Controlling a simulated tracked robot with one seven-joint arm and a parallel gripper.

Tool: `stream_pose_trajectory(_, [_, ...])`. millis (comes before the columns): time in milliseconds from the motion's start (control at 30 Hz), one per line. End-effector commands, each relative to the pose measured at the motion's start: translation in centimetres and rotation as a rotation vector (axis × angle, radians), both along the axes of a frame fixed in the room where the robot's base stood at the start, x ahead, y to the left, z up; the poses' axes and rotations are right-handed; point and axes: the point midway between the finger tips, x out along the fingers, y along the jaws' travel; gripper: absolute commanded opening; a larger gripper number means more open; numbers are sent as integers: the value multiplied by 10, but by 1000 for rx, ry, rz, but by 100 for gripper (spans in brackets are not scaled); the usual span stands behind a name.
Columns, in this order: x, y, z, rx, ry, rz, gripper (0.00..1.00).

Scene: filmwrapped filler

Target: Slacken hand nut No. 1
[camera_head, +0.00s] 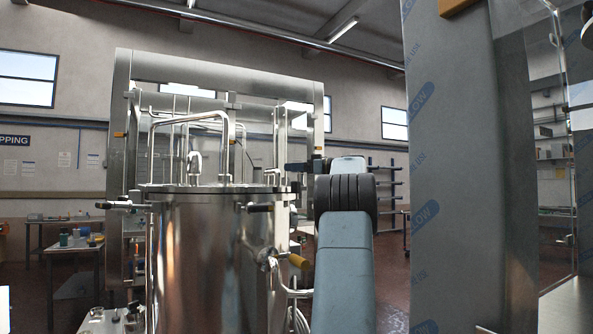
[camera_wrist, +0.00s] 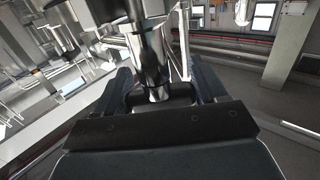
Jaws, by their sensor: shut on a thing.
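A polished steel vessel (camera_head: 205,250) stands at centre left in the head view, with hand nuts around its lid. One hand nut (camera_head: 258,207) sticks out at the front and another (camera_head: 125,205) at the left; I cannot read any numbers. My gripper (camera_head: 298,167) is at the right side of the lid, mostly edge-on and small there. In the wrist view my gripper (camera_wrist: 160,88) has its dark fingers on both sides of a shiny metal hand nut (camera_wrist: 152,65) and is shut on it. The contact with the fingers is partly hidden.
A tall film-wrapped column (camera_head: 470,170) stands close on the right of my arm. A steel frame (camera_head: 220,68) rises behind the vessel. A workbench (camera_head: 60,250) with bottles stands at the left.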

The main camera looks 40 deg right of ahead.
Motion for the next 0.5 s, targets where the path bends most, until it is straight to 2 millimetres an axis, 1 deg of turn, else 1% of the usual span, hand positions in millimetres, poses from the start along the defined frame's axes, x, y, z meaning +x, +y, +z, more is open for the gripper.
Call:
stream_pose_trajectory(100, [0, 1, 1, -1, -3, 0, 40])
stream_pose_trajectory(133, [0, 1, 1, -1, -3, 0, 74])
stream_pose_trajectory(300, [0, 1, 1, 0, -1, 0, 90])
stream_pose_trajectory(333, [0, 1, 1, 0, -1, 0, 92])
stream_pose_trajectory(500, [0, 1, 1, 0, -1, 0, 92])
